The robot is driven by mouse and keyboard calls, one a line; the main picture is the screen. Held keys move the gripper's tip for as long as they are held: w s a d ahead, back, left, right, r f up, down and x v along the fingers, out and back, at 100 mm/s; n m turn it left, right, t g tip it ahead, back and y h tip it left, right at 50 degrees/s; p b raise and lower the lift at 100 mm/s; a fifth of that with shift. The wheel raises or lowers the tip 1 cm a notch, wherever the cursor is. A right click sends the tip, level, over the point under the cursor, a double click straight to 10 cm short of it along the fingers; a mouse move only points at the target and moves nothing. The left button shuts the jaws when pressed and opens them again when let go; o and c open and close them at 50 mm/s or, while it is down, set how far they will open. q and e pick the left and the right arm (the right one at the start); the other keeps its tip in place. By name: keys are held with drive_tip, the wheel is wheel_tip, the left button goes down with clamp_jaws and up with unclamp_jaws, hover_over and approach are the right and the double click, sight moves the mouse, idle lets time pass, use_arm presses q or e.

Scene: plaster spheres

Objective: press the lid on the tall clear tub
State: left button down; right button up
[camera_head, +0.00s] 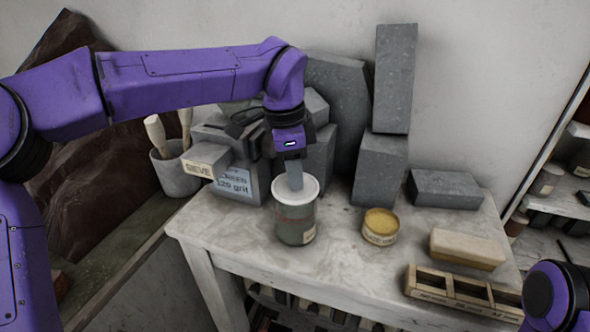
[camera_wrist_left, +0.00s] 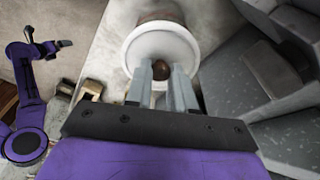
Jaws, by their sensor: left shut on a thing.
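The tall clear tub (camera_head: 294,232) stands upright near the middle of the table, with greyish contents and a reddish band. The round white lid (camera_head: 309,189) is at its top; I cannot tell whether it is fully seated. My left gripper (camera_head: 295,187) points down over the lid. In the left wrist view its two grey fingers (camera_wrist_left: 161,72) are shut on a small brown knob (camera_wrist_left: 161,69) at the middle of the lid (camera_wrist_left: 190,50). The tub's body is mostly hidden there. My right gripper (camera_wrist_left: 63,43) shows small at the left of that view, its jaws unclear.
A round tin with yellowish contents (camera_head: 380,223) stands right of the tub. A beige block (camera_head: 467,248) and a wooden compartment tray (camera_head: 460,291) lie further right. Grey blocks (camera_head: 378,168) and a sieve box (camera_head: 236,183) stand behind. Table before the tub is clear.

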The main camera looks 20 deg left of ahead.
use_arm(q)
drive_tip(key=shift+s+r, duration=0.1)
drive_tip(key=shift+s, duration=0.1)
drive_tip(key=shift+w+d+f, duration=0.1)
drive_tip(key=shift+w+f, duration=0.1)
drive_tip(key=shift+w, duration=0.2)
drive_tip(key=shift+s, duration=0.15)
drive_tip(key=shift+s+r+b, duration=0.1)
drive_tip(key=shift+s+b, duration=0.05)
drive_tip(key=shift+b, duration=0.15)
drive_tip(key=shift+w, duration=0.2)
drive_tip(key=shift+f+b, duration=0.25)
drive_tip(key=shift+b, duration=0.7)
idle(0.8)
idle(0.3)
